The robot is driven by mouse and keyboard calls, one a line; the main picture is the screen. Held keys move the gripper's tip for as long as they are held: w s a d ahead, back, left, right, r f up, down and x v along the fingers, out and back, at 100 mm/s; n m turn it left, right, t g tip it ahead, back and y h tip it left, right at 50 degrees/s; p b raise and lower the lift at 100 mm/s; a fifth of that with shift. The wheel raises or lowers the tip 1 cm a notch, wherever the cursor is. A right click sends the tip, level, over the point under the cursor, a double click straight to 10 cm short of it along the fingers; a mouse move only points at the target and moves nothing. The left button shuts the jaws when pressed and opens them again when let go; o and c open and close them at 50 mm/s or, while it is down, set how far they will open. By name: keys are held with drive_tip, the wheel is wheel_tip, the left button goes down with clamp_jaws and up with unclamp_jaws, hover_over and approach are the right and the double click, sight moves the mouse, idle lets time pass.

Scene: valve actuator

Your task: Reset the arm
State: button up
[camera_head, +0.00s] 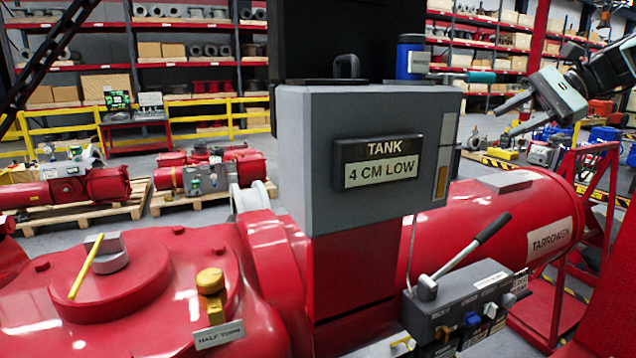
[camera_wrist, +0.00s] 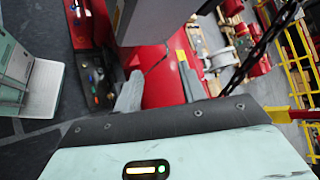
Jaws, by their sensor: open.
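My gripper (camera_head: 505,120) is at the upper right of the head view, raised in the air to the right of the grey tank box (camera_head: 300,150). Its two fingers are spread, with nothing between them. In the wrist view the fingers of my gripper (camera_wrist: 162,82) point toward the red machine below and stand clear of it. The tank box carries a sign (camera_head: 380,162) reading "TANK 4 CM LOW". A grey control block (camera_head: 460,305) with a black-handled lever (camera_head: 470,250) sits at lower right, apart from my gripper.
A red cylinder (camera_head: 480,220) runs behind the control block. A red housing (camera_head: 100,290) with a yellow pointer fills the lower left. A blue canister (camera_head: 410,55) and a teal-handled tool (camera_head: 470,76) rest on the tank box. Shelves stand far back.

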drive_tip(key=s+a+f+n+h, duration=0.1)
drive_tip(key=s+a+f+h, duration=0.15)
drive_tip(key=f, duration=0.25)
drive_tip(key=s+a+f+n+g+h, duration=0.1)
drive_tip(key=s+a+f+h, duration=0.15)
drive_tip(key=f, duration=0.35)
drive_tip(key=s+a+f+n+h, duration=0.1)
drive_tip(key=s+f, duration=0.3)
drive_tip(key=f, duration=0.1)
drive_tip(key=s+a+f+n+h, duration=0.1)
drive_tip(key=s+f+n+h, duration=0.1)
drive_tip(key=s+f+n, duration=0.5)
drive_tip(key=s+f+n+h, duration=0.25)
drive_tip(key=s+f, duration=0.25)
drive_tip(key=s, duration=0.4)
drive_tip(key=s+a+f+n+g+b, duration=0.1)
drive_tip(key=s+a+f+n+b, duration=0.2)
drive_tip(key=s+a, duration=0.4)
drive_tip(key=s+a+f+n+g+b, duration=0.1)
drive_tip(key=s+a+f+n+b, duration=0.3)
drive_tip(key=a, duration=0.7)
drive_tip(key=s+b, duration=0.2)
drive_tip(key=b, duration=0.1)
drive_tip(key=shift+s+a+f, duration=0.35)
drive_tip(key=shift+n+y, duration=0.25)
